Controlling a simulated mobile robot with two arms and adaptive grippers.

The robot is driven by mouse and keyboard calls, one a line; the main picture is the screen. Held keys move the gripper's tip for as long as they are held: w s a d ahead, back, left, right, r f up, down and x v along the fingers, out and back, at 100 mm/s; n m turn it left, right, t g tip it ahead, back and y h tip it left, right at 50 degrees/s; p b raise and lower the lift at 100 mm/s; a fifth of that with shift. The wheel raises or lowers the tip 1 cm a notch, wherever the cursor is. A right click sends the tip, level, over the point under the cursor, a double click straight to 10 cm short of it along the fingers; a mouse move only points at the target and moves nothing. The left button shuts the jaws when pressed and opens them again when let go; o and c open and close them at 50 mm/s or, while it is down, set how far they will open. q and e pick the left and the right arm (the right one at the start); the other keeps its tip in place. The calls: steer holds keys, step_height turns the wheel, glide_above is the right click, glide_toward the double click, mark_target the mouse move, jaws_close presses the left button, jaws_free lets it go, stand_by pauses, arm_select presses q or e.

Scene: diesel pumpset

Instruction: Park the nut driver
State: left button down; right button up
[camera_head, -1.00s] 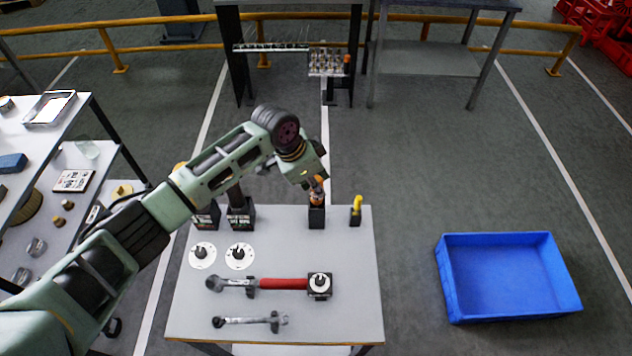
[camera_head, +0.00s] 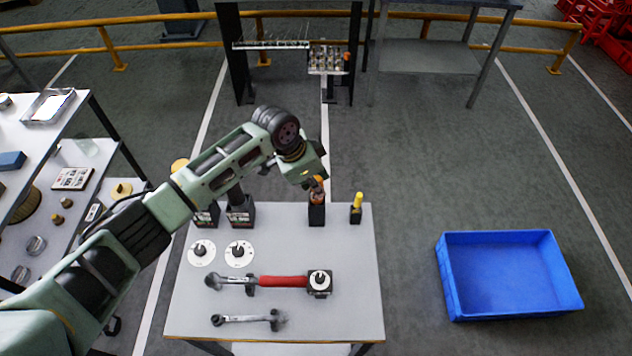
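My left arm reaches in from the left, and my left gripper (camera_head: 316,183) is over the back of the grey table, at the top of an orange-handled tool (camera_head: 318,193). That tool is upright in a black block holder (camera_head: 317,215). The gripper's own wrist hides its fingers, so I cannot tell whether they are closed on the handle. A yellow-handled tool (camera_head: 358,200) stands upright in another black holder (camera_head: 355,216) to the right, apart from the gripper. I cannot tell which of the two is the nut driver. My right gripper is not in view.
On the table (camera_head: 345,255) lie a red-handled wrench (camera_head: 283,281), a smaller wrench (camera_head: 247,319) and two white discs (camera_head: 202,253). Black holders (camera_head: 240,215) stand at the back left. A blue crate (camera_head: 510,313) is on the floor at right. A shelf (camera_head: 105,160) stands at left.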

arm_select(q)
steer(key=shift+f, duration=0.35)
steer(key=c, duration=1.4)
jaws_free()
steer(key=v, duration=1.2)
steer(key=shift+s, duration=0.1)
